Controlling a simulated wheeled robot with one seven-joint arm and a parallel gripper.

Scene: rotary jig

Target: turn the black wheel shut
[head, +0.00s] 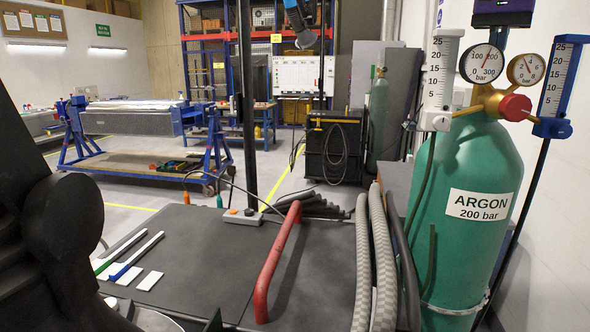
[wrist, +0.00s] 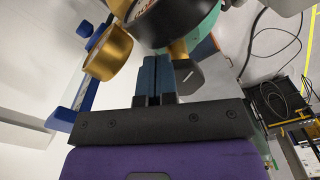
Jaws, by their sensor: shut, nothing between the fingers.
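I cannot make out the wheel in the head view, where gauges stand in front. My gripper (wrist: 157,60) has its two blue fingers together and empty. The fingertips are just below the black part in the wrist view, between it and my dark palm; I cannot tell whether they touch it.
A green argon cylinder (head: 465,175) carries a dark-rimmed gauge (head: 482,63), a gold gauge (head: 526,69), a red knob (head: 515,107), and white (head: 440,80) and blue (head: 556,85) flow tubes close by. A red bent handle (head: 278,262) and grey hoses (head: 376,260) are at the cylinder's left.

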